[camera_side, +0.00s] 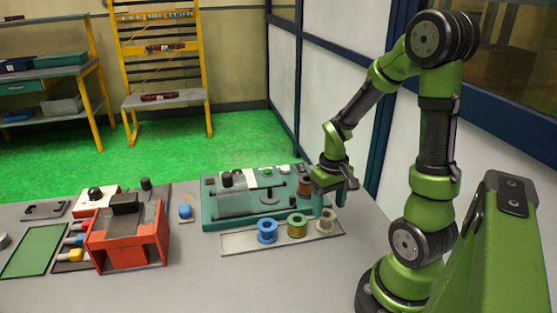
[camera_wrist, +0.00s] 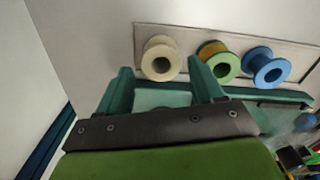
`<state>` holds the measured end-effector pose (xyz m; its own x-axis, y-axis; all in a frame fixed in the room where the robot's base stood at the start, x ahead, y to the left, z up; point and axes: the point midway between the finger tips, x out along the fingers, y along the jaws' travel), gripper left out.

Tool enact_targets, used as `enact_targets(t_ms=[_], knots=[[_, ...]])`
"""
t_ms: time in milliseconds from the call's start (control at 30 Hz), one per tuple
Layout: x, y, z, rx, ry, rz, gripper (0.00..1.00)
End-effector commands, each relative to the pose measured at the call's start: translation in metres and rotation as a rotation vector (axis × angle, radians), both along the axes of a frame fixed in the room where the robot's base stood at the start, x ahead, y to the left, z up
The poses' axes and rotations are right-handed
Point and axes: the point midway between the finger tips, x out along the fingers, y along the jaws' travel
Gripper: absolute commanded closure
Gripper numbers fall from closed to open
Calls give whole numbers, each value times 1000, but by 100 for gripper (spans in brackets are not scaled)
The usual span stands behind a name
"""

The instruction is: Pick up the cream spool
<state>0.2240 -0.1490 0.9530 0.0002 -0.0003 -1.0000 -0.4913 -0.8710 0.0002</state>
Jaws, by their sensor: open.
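The cream spool (camera_side: 326,223) stands upright at the right end of a pale tray (camera_side: 240,244) in the side view. My gripper (camera_side: 329,202) is open and empty, close above and a little behind this spool. In the wrist view the cream spool (camera_wrist: 161,58) appears just beyond the gap between the two teal fingertips (camera_wrist: 162,72), roughly centred. I cannot tell the exact height gap.
A green spool (camera_side: 297,226) and a blue spool (camera_side: 267,231) stand to the left in the same tray. A teal winding machine (camera_side: 235,205) lies right behind the tray. A red fixture (camera_side: 128,237) stands further left. The table in front of the tray is clear.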

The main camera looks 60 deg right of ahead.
Motion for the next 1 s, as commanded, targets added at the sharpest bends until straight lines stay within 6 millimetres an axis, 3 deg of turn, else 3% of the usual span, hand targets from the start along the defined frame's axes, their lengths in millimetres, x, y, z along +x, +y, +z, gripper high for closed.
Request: enact_targets(t_ms=[300,633,900,1000], knots=[[3,0,-43,3,4,0,33],[3,-1,-49,0,0,0,33],[3,-1,-49,0,0,0,74],[3,-1,-49,0,0,0,76]])
